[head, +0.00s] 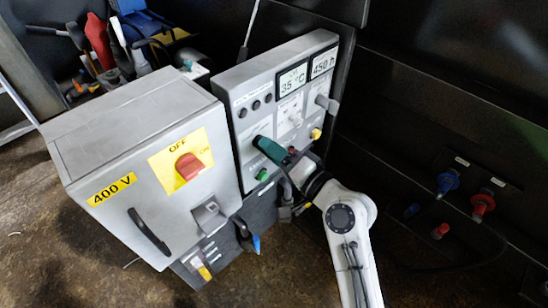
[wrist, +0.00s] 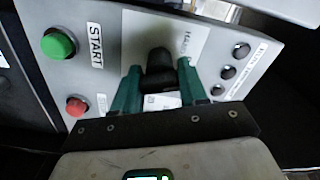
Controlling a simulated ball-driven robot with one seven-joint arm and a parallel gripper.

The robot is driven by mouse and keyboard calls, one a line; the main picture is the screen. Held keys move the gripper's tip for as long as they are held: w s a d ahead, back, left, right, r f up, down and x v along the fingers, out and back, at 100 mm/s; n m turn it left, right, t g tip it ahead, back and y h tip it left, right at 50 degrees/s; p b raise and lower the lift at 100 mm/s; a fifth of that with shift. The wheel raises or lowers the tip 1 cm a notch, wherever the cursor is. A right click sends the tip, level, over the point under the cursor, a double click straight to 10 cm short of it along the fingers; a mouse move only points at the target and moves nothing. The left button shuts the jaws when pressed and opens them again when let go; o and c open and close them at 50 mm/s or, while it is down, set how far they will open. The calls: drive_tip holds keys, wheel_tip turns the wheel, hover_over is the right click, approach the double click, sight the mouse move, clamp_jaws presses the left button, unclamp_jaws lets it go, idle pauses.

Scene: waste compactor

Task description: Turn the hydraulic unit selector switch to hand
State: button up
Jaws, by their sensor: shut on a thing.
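The selector switch is a black knob (wrist: 158,72) on a light label plate (wrist: 195,42) of the grey control panel (head: 240,90). Part of a word starting "HA" shows on the plate beside the knob; the rest is hard to read. My gripper (wrist: 158,68) has its two green fingers on either side of the knob and is shut on it. In the head view my gripper (head: 270,148) reaches the panel front from the lower right and hides the knob. The knob's exact pointing direction cannot be told.
A green START button (wrist: 58,43) and a red button (wrist: 76,106) sit left of the knob. Three black buttons (wrist: 228,72) sit right. A grey cabinet (head: 130,130) with a red rotary switch (head: 189,166) stands left of the panel. A dark wall is right.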

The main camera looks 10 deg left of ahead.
drive_tip(key=shift+f+n+b, duration=0.2)
drive_tip(key=shift+n+b, duration=1.35)
drive_tip(key=shift+n, duration=0.75)
drive_tip(key=o, duration=1.1)
drive_tip(key=shift+r, duration=0.15)
drive_tip(key=shift+c, duration=0.2)
drive_tip(key=p+v, duration=0.1)
drive_tip(key=v, duration=0.9)
drive_tip(key=shift+s+d+p, duration=0.3)
drive_tip(key=shift+p, duration=0.1)
